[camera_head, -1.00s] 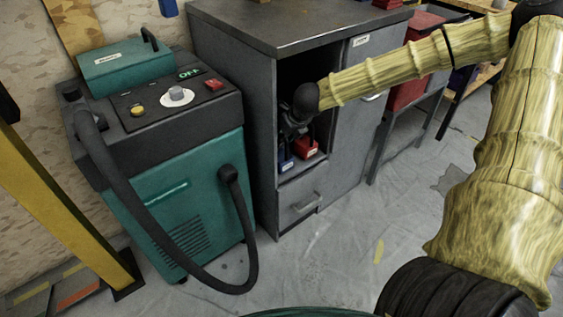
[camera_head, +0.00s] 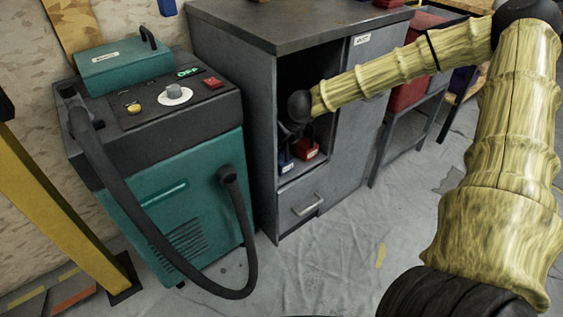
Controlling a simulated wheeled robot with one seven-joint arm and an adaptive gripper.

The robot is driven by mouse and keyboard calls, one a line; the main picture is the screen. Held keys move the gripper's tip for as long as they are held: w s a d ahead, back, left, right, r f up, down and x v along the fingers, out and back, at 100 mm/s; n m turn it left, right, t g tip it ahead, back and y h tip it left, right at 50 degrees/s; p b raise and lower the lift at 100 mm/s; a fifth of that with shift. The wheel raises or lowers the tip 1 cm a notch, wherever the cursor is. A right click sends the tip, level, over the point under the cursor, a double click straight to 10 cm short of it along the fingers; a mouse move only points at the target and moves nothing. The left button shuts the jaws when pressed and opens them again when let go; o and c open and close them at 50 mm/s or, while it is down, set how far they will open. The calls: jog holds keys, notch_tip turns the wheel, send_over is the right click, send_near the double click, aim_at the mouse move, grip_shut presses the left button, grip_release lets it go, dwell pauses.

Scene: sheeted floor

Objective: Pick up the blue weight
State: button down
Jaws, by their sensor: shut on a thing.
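The blue weight (camera_head: 286,162) is in the open compartment of the grey cabinet (camera_head: 277,190), at the left of its shelf. It is small in view and carries a white label. My gripper (camera_head: 288,142) reaches into the compartment from the right, directly above the blue weight, and is shut on it. The fingers are dark against the shadowed interior, so their exact contact is hard to see. I cannot tell whether the weight is clear of the shelf.
A red weight (camera_head: 306,149) stands just right of the blue one. The compartment walls and top are close around my gripper. A teal machine (camera_head: 180,200) with a black hose stands left of the cabinet. A drawer (camera_head: 305,205) is below. Floor in front is clear.

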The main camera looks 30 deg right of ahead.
jog(key=shift+w+r, duration=0.1)
jog(key=shift+r, duration=0.1)
dwell(0.3)
jog(key=shift+r+p, duration=0.9)
jog(key=shift+r, duration=0.45)
jog(key=s+d+p, duration=0.1)
jog(key=s+p, duration=0.7)
jog(key=s, duration=1)
jog(key=shift+d+r, duration=0.25)
jog(key=shift+r, duration=0.05)
